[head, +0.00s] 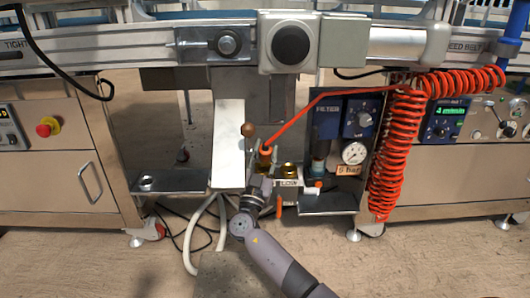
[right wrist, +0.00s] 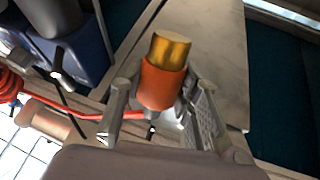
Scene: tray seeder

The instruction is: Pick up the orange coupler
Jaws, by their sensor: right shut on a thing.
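The orange coupler (right wrist: 163,84), with a brass-coloured end (right wrist: 170,50), sits between the fingers of my right gripper (right wrist: 160,108) in the right wrist view. The fingers are shut on its orange body, and the brass end points away from the palm. In the head view the coupler (head: 265,150) shows small at the end of the orange hose (head: 312,108), just above my right gripper (head: 262,178). Part of it is hidden there by the gripper. My left gripper is in neither view.
The orange coiled hose (head: 397,150) hangs at the right. A pressure gauge (head: 354,153) and a blue filter unit (head: 327,125) stand beside the coupler. A brass fitting (head: 289,171) is just right of the gripper. A wooden knob (head: 248,130) stands close on the left. White hoses (head: 194,235) lie below.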

